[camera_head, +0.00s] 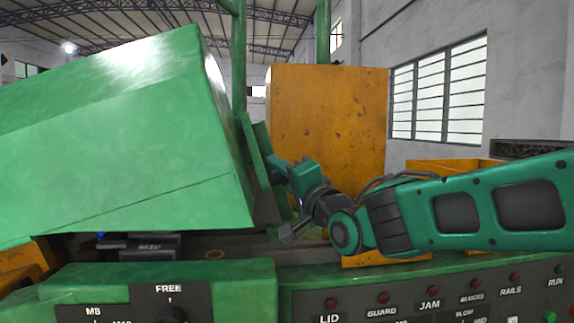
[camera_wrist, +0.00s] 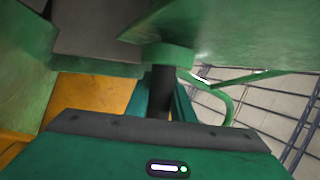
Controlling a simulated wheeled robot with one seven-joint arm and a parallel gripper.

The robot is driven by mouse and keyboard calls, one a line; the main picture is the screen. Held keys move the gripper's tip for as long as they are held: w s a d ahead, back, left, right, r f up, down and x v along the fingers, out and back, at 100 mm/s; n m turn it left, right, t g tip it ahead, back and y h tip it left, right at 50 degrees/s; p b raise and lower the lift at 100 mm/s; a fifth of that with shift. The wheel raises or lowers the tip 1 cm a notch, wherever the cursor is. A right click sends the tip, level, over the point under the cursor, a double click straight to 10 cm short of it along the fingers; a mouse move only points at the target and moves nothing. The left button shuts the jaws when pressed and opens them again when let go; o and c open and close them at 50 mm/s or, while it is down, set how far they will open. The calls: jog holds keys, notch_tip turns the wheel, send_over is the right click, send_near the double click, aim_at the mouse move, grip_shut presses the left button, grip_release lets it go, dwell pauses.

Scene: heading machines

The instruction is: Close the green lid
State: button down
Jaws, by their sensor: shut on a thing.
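The green lid (camera_head: 120,140) is a large, scuffed cover filling the left of the head view. It stands tilted, with a dark gap under its lower edge. My gripper (camera_head: 272,167) is at the lid's right side, its fingertips partly hidden by green plates there. In the wrist view, my gripper (camera_wrist: 166,95) is shut on a dark upright handle (camera_wrist: 163,90) with a green collar at its end. The collar meets a green surface (camera_wrist: 225,30) that appears to be the lid; the exact joint is unclear.
A control panel (camera_head: 430,305) with labelled red buttons and a FREE knob (camera_head: 172,316) runs along the front. A worn orange cabinet (camera_head: 330,125) stands behind my gripper. Dark blocks (camera_head: 148,248) lie under the lid. Green upright posts (camera_head: 239,60) rise behind it.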

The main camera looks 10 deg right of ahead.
jog(key=shift+w+d+f, duration=0.2)
jog(key=shift+f, duration=0.1)
jog(key=shift+d, duration=0.1)
dwell(0.8)
jog(key=c, duration=1.9)
grip_release()
jog(key=o, duration=0.4)
jog(key=shift+s+d, duration=0.1)
jog(key=shift+s, duration=0.05)
jog(key=shift+c, duration=0.2)
jog(key=shift+r, duration=0.15)
